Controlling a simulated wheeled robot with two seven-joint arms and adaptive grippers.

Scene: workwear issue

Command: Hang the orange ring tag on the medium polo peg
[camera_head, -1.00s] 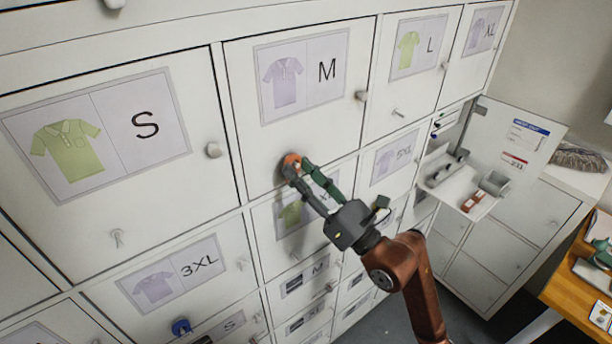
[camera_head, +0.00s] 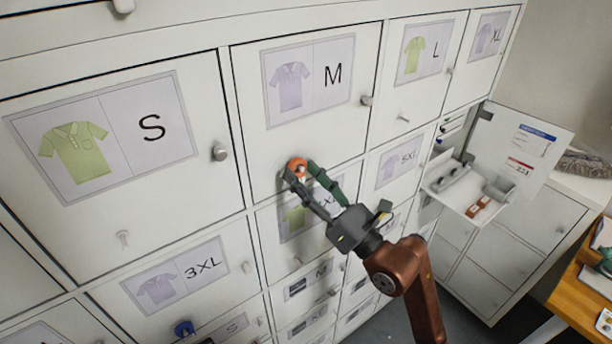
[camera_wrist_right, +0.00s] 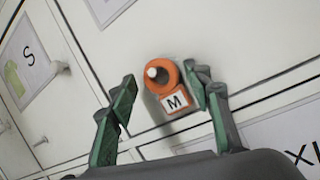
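The orange ring tag (camera_head: 298,164), with a white label marked M, is on the lower part of the medium polo door (camera_head: 270,145), which shows a purple polo and an M. In the right wrist view the tag (camera_wrist_right: 168,88) sits around the peg (camera_wrist_right: 152,72), whose pale tip shows through the ring. My right gripper (camera_head: 301,175) is open around the tag. Its right finger is very close to the tag; I cannot tell if they touch. Its left finger is clearly apart from it. My left gripper is out of view.
Pegs stick out of the neighbouring S door (camera_head: 122,238) and L door (camera_head: 403,118). A blue tag (camera_head: 184,328) is on the 3XL door. Door knobs jut out, including the M door's knob (camera_head: 367,100). An open compartment with a tray (camera_head: 455,195) is at the right.

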